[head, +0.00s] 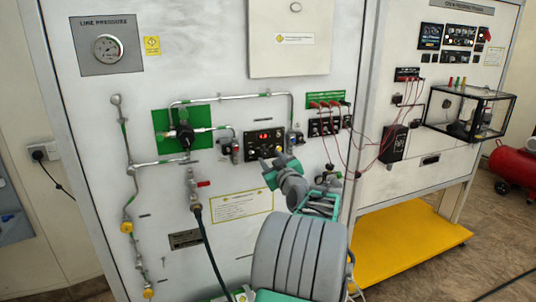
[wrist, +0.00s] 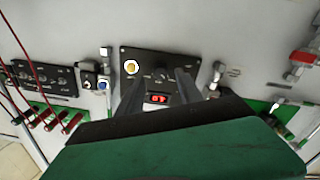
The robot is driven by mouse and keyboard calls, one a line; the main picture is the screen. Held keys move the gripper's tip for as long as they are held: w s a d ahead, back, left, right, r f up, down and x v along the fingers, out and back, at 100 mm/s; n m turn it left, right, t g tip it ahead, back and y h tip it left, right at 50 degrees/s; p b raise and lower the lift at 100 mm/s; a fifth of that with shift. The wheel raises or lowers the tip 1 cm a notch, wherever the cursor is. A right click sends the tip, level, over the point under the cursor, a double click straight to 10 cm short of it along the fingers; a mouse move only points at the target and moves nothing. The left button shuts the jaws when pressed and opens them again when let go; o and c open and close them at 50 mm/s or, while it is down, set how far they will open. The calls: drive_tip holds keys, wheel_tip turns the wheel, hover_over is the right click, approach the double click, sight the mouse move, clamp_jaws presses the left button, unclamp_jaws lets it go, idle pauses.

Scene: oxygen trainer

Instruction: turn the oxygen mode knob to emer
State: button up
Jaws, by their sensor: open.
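The black control panel (head: 251,148) with a red lit display is on the white trainer wall in the head view. In the wrist view the panel (wrist: 127,52) appears upside down, with its red display (wrist: 157,98) below a dark knob (wrist: 160,73) and a yellow round button (wrist: 131,67) at left. The panel lettering is too small to read, so I cannot confirm which control is the oxygen mode knob. My gripper (wrist: 160,77) is open, its two dark fingers on either side of the dark knob. Contact cannot be told. In the head view my gripper (head: 277,162) covers the panel's lower right.
A pipe assembly with a green plate (head: 162,122) is left of the panel. Red leads (head: 322,104) plug into sockets at right and hang towards the second cabinet. A dark hose (head: 208,250) runs down at left. A yellow label (head: 240,206) is below the panel.

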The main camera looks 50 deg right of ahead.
sight(267, 154)
drive_tip(key=shift+p+x, duration=0.3)
drive_tip(key=shift+x, duration=1.25)
drive_tip(key=shift+c, duration=0.3)
clamp_jaws()
drive_tip(key=shift+d, duration=0.1)
